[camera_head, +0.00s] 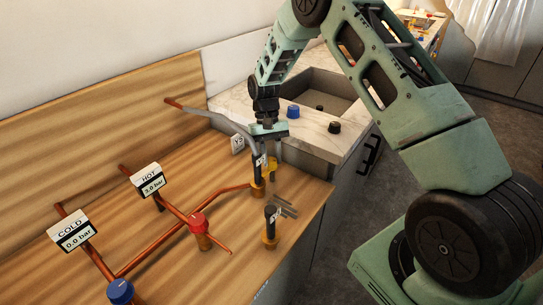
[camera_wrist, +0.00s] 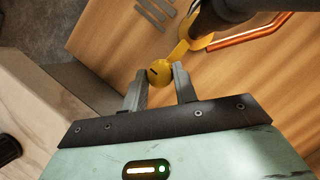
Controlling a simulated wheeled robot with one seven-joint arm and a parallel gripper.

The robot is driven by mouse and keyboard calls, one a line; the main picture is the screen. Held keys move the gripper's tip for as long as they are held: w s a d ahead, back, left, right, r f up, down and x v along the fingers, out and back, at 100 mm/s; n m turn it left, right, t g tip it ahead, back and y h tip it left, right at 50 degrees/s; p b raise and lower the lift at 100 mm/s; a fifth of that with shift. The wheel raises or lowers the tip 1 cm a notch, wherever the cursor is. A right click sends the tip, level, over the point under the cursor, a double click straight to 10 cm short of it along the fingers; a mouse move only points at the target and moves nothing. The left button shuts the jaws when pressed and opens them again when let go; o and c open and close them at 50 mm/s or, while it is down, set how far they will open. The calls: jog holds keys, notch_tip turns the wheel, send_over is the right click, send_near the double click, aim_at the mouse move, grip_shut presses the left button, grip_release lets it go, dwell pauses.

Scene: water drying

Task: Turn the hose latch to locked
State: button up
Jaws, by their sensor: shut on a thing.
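The hose latch is a yellow lever with a round knob (camera_wrist: 159,73); its arm runs to a yellow collar at the dark hose connector (camera_wrist: 222,14). In the head view the latch (camera_head: 271,166) shows beside the black hose connector (camera_head: 258,170), which stands upright on a copper-coloured fitting. A grey hose (camera_head: 220,123) runs from its top to the back left. My gripper (camera_wrist: 160,78) is shut on the latch knob, with one finger on each side. I cannot tell from these views whether the latch stands at locked.
A second upright black-topped fitting (camera_head: 270,226) stands nearer on the wooden board. Red (camera_head: 198,222) and blue (camera_head: 120,291) valve knobs, copper pipes, and HOT (camera_head: 149,181) and COLD (camera_head: 74,231) gauges lie to the left. A sink (camera_head: 322,90) is behind.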

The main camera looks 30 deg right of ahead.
jog(key=o, duration=1)
jog(key=shift+c, duration=0.2)
jog(key=shift+w+r, duration=0.1)
jog(key=shift+r, duration=0.05)
jog(key=b+v, duration=0.2)
jog(key=v, duration=1.5)
jog(key=shift+r, duration=0.1)
